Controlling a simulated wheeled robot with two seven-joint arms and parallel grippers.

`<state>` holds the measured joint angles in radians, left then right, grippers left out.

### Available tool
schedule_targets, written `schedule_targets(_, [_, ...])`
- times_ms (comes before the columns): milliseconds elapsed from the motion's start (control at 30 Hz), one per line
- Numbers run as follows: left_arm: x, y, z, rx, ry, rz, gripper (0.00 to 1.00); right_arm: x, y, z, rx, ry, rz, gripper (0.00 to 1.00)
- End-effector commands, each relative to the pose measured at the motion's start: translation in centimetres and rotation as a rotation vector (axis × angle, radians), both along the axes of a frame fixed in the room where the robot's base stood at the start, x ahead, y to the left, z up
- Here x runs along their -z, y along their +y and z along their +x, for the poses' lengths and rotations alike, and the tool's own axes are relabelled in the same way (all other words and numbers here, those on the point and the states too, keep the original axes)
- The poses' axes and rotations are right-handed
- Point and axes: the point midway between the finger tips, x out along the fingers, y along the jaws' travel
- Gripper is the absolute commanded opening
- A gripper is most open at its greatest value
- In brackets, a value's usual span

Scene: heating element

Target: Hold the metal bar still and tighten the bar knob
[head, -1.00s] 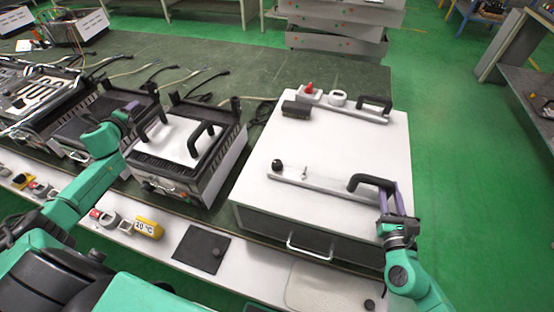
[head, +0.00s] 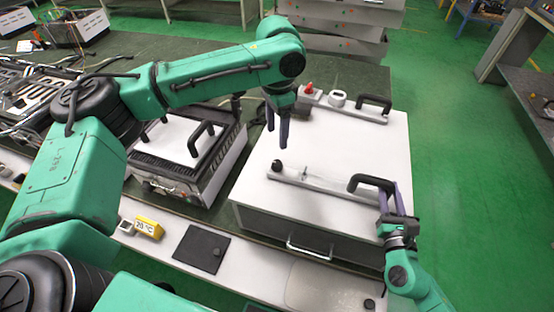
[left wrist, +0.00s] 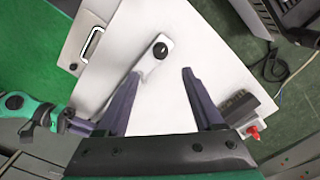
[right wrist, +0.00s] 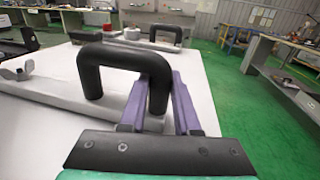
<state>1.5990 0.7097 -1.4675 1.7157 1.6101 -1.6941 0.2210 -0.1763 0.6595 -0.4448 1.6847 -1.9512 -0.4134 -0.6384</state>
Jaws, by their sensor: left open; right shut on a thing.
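The metal bar (head: 318,184) lies on top of the white box, with a black handle at its right end. The black round bar knob (head: 277,165) is at its left end; it also shows in the left wrist view (left wrist: 160,50). My right gripper (head: 394,199) is shut on the black handle (right wrist: 120,62), seen between its purple fingers in the right wrist view. My left gripper (head: 277,132) is open and empty above the box, pointing down. In the left wrist view the knob and bar end lie beyond its spread fingers (left wrist: 158,88), apart from them.
The white box (head: 340,148) has a second bar with a black handle (head: 374,103), a red knob (head: 309,88) and a dark block at its back. A smaller device with a black handle (head: 202,138) stands left, partly behind my left arm.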

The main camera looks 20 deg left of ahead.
Motion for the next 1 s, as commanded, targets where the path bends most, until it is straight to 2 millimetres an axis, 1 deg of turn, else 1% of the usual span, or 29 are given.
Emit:
schedule_targets(167, [3.6,0.1,0.0,-0.002,0.003,-0.001,0.69,-0.1,0.0,0.0,0.0,-0.001,0.003,0.0])
schedule_targets(300, [7.3,0.1,0.0,-0.002,0.001,-0.001,0.69,-0.1,0.0,0.0,0.0,-0.002,0.002,0.0])
schedule_targets(433, [9.9,0.1,0.1,-0.002,-0.001,-0.002,0.69,-0.1,0.0,0.0,0.0,-0.002,0.002,0.0])
schedule_targets(500, [10.8,0.1,0.1,-0.002,-0.002,-0.004,0.69,-0.1,0.0,0.0,0.0,-0.002,0.002,0.0])
schedule_targets(600, [11.5,0.1,0.1,-0.001,-0.003,-0.004,0.69,-0.1,0.0,0.0,0.0,-0.002,0.002,0.0])
schedule_targets(800, [11.5,0.1,0.1,-0.001,-0.004,-0.005,0.69,-0.1,0.0,0.0,0.001,-0.002,0.002,0.0])
schedule_targets(833, [11.5,0.1,0.1,-0.001,-0.004,-0.005,0.61,-0.1,0.0,0.0,0.001,-0.002,0.002,0.0])
schedule_targets(867, [11.5,0.1,0.1,-0.001,-0.004,-0.005,0.5,-0.1,0.0,0.0,0.001,-0.002,0.002,0.0])
schedule_targets(900, [11.5,0.1,0.1,-0.001,-0.004,-0.005,0.34,-0.1,0.0,0.0,0.001,-0.002,0.002,0.0])
schedule_targets(1000, [11.5,0.1,0.1,-0.001,-0.004,-0.005,0.0,-0.1,0.0,0.0,0.001,-0.002,0.002,0.0])
